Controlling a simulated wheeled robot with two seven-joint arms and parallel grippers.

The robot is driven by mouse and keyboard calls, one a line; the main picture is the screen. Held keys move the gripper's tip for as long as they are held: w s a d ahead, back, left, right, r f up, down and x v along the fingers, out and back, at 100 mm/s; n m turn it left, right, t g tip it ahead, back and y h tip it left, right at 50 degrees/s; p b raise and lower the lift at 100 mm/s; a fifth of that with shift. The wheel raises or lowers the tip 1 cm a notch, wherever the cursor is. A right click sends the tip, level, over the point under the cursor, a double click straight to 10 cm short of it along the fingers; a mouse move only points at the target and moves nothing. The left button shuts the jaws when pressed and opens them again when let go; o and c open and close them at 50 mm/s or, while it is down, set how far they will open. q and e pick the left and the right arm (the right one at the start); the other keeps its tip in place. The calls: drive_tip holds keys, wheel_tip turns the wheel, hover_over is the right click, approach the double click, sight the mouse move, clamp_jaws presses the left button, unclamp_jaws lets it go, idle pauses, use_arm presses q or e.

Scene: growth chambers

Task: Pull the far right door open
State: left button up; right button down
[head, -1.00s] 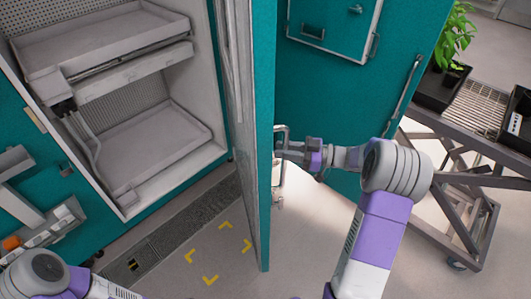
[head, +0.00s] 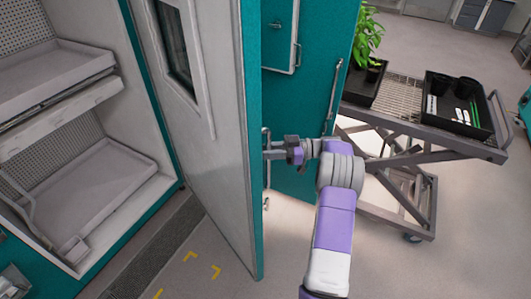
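A tall chamber door (head: 205,130) stands swung out from its chamber. I see its pale inner face with a dark window and its teal front edge. Its bar handle (head: 266,180) is on the far side, just past that edge. My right gripper (head: 270,154) reaches the handle from the right and appears closed around it; the fingertips are small and partly hidden by the bar. Behind stands another teal door panel (head: 305,100) with a long bar handle (head: 333,88). My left gripper is out of view.
The open chamber on the left holds pale shelf trays (head: 85,190). A metal cart (head: 400,118) with a plant (head: 367,40) and black trays (head: 455,105) stands at the right, close behind my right arm. Floor at the lower right is clear.

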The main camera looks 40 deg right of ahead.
drive_tip(key=shift+r, duration=0.1)
drive_tip(key=c, duration=1.1)
unclamp_jaws()
drive_tip(key=shift+d, duration=0.1)
drive_tip(key=v, duration=0.7)
drive_tip(key=shift+s+d, duration=0.15)
